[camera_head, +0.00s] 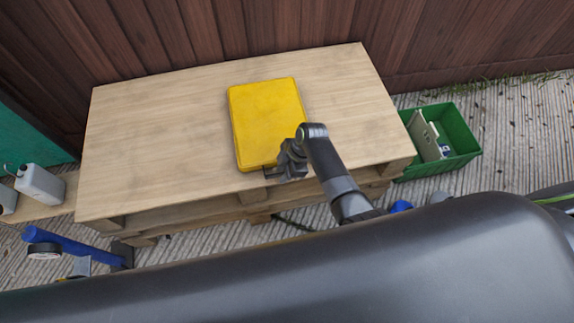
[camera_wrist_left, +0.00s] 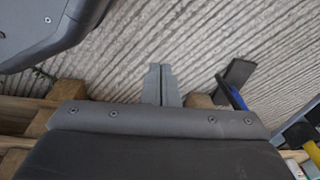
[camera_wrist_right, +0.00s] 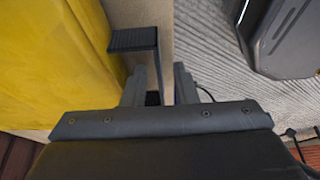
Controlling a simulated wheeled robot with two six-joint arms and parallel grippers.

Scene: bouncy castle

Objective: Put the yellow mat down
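The yellow mat (camera_head: 265,120) lies flat on the wooden top (camera_head: 150,130) of the pallet table, right of its middle. It fills the left of the right wrist view (camera_wrist_right: 60,60). A black ribbed handle (camera_wrist_right: 133,40) shows beside it there. My right gripper (camera_head: 280,167) is at the mat's near right corner. In the right wrist view its fingers (camera_wrist_right: 160,88) stand apart, with a thin strip of the handle between them, not visibly clamped. My left gripper (camera_wrist_left: 160,86) has its fingers together and empty, over the ground near the pallet; the head view does not show it.
A green crate (camera_head: 463,135) with items stands right of the pallet. White canisters (camera_head: 40,184) stand at the left. A wooden wall (camera_head: 200,30) closes the back. The tabletop's left is clear.

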